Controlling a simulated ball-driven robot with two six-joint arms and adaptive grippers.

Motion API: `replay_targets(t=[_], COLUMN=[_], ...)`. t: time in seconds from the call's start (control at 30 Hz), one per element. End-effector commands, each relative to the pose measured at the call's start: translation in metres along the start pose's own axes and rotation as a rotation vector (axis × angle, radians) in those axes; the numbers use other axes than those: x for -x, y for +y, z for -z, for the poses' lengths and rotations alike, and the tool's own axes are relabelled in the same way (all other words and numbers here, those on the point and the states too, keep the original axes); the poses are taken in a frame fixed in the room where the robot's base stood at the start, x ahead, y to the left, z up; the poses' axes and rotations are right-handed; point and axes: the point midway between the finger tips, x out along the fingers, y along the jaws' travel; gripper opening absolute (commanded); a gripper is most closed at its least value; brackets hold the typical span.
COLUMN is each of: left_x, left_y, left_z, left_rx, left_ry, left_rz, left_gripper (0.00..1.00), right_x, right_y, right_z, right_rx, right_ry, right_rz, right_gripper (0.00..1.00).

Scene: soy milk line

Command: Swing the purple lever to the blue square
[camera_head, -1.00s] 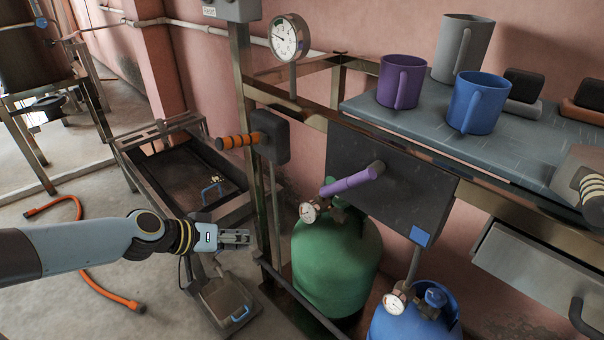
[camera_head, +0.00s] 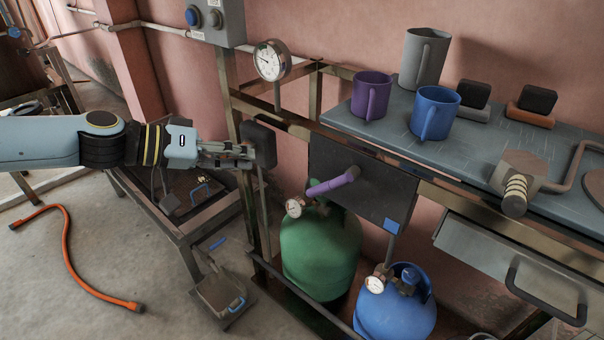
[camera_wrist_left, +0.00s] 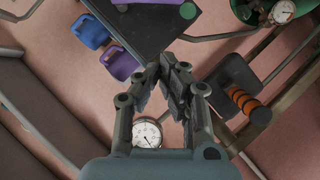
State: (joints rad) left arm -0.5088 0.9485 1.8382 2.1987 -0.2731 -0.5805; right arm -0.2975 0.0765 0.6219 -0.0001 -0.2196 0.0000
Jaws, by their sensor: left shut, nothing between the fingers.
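The purple lever (camera_head: 332,183) sticks out from a dark panel (camera_head: 366,178) under the counter and points left and slightly down. My right gripper is out of view.
An orange-and-black handle (camera_wrist_left: 246,102) shows beside my left gripper in the wrist view. A gauge (camera_head: 271,60) stands above. Purple (camera_head: 371,94), blue (camera_head: 437,112) and grey (camera_head: 425,58) mugs stand on the counter. Green (camera_head: 320,250) and blue (camera_head: 397,312) tanks stand below the panel.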

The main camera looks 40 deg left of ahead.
Motion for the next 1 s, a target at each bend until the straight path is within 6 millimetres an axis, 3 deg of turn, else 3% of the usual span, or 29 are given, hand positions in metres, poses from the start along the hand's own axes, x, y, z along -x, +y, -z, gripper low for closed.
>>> replay_targets(t=[0.33,0.67,1.0], left_x=[-0.033,-0.099,-0.125], left_y=[0.000,0.002,0.000], left_z=[0.002,0.002,-0.026], left_rx=[0.003,0.006,0.002], left_ry=[0.010,0.005,0.001], left_rz=[-0.003,-0.003,0.001], left_gripper=[0.00,0.00,0.00], right_x=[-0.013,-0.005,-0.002], right_y=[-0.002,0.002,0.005], right_z=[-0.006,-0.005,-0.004], right_rx=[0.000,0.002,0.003], right_ry=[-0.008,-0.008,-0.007], right_rz=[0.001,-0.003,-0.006], right_gripper=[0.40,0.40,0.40])
